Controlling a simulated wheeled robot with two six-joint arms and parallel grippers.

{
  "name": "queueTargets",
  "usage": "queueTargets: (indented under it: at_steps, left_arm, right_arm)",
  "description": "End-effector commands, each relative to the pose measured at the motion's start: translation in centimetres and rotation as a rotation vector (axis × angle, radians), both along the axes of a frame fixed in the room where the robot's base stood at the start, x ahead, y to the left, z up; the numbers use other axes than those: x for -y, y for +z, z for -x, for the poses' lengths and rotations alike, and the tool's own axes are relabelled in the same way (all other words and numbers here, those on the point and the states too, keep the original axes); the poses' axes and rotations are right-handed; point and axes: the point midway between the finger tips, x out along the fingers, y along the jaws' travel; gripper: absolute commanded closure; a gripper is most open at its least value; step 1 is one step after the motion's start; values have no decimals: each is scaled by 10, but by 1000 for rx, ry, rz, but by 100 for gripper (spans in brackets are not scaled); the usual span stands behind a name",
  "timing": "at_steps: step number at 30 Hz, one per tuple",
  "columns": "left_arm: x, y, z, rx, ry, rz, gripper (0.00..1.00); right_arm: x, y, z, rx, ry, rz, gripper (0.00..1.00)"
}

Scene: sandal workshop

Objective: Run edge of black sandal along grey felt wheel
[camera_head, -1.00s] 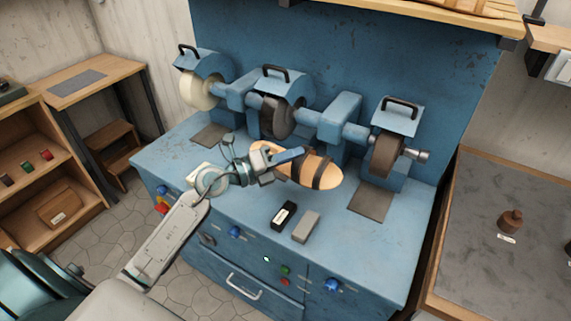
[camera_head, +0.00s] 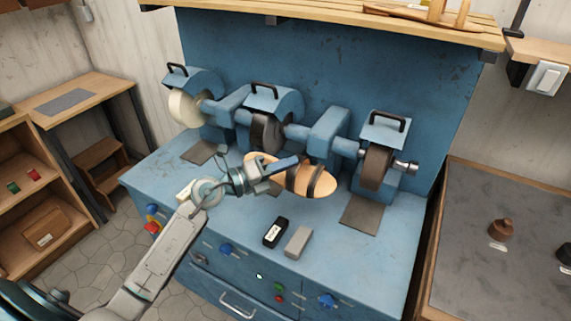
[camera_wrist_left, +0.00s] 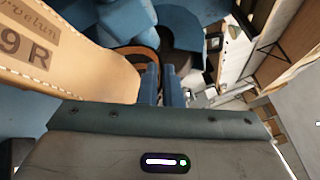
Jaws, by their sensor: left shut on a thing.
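The sandal, a tan sole with black straps (camera_head: 326,183), is held above the blue bench in front of the wheels. My left gripper (camera_head: 288,163) is shut on it. In the left wrist view the tan sole (camera_wrist_left: 60,45), stamped "9 R", fills the left side beside the blue fingers (camera_wrist_left: 161,85). The dark grey wheel (camera_head: 268,132) is the middle one of three and sits behind the sandal. A gap seems to lie between them, but its depth is hard to judge. My right gripper is not in view.
A cream wheel (camera_head: 186,108) stands at left and a brown wheel (camera_head: 376,168) at right, all on the blue bench (camera_head: 375,262). A black block (camera_head: 275,232) and a grey block (camera_head: 298,241) lie in front. A grey-topped table (camera_head: 510,285) stands at right.

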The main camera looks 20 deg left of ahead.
Motion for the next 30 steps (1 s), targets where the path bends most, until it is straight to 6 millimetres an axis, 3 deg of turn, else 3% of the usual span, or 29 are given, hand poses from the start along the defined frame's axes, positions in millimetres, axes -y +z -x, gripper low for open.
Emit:
queueTargets:
  at_steps: [30]
  left_arm:
    - [1, 4, -12, 2, 0, 0, 100]
  right_arm:
    - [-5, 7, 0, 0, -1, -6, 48]
